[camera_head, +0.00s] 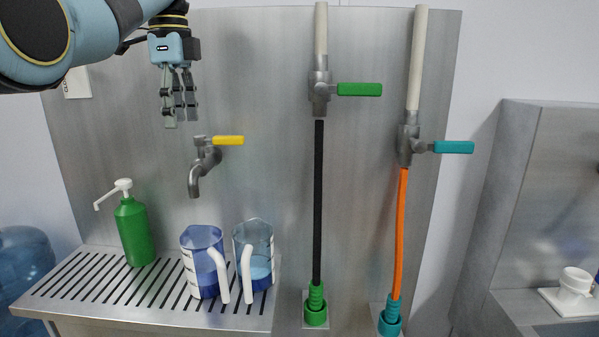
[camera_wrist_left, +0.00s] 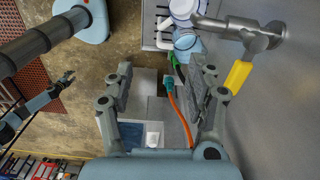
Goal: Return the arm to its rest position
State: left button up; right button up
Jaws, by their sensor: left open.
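My left gripper (camera_head: 180,110) hangs from my left arm at the upper left in the head view, fingers pointing down in front of the metal back panel. It is above and left of the tap with the yellow handle (camera_head: 228,140), apart from it. In the left wrist view my left gripper (camera_wrist_left: 167,75) has its fingers spread, with nothing between them. Two clear jugs with white handles, a left jug (camera_head: 203,245) and a right jug (camera_head: 258,242), stand on the slotted drain tray below. The right gripper cannot be made out with certainty.
A green pump bottle (camera_head: 134,230) stands left of the jugs on the drain tray (camera_head: 60,300). A valve with a green handle (camera_head: 358,89) and one with a teal handle (camera_head: 452,147) are on the panel, above a black hose (camera_head: 318,200) and an orange hose (camera_head: 400,230).

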pick_arm(q)
jog(key=s+a+f+n+g+b, duration=0.15)
jog(key=s+f+b, duration=0.25)
jog(key=s+f, duration=1)
jog(key=s+a+f+g+b, duration=0.1)
jog(key=s+f+g+b, duration=0.25)
jog(key=f, duration=2.05)
jog(key=s+a+f+g+b, duration=0.1)
jog(key=s+f+b, duration=0.6)
jog(key=f, duration=1.1)
jog(key=s+a+f+n+t+b, duration=0.1)
jog(key=s+a+f+n+b, duration=0.15)
jog(key=s+f, duration=1.2)
jog(key=s+a+f+n+y+b, duration=0.1)
jog(key=s+f+n+b, duration=0.3)
jog(key=s+f, duration=1)
jog(key=s+a+f+n+t+b, duration=0.15)
jog(key=s+f+n+b, duration=0.25)
jog(key=s+f, duration=1)
jog(key=w+r+n+t, duration=0.2)
jog(key=n+t, duration=0.1)
jog(key=w+r+n+t, duration=0.1)
jog(key=r+n, duration=0.1)
jog(key=shift+a+p, duration=0.25)
jog(key=shift+p, duration=0.05)
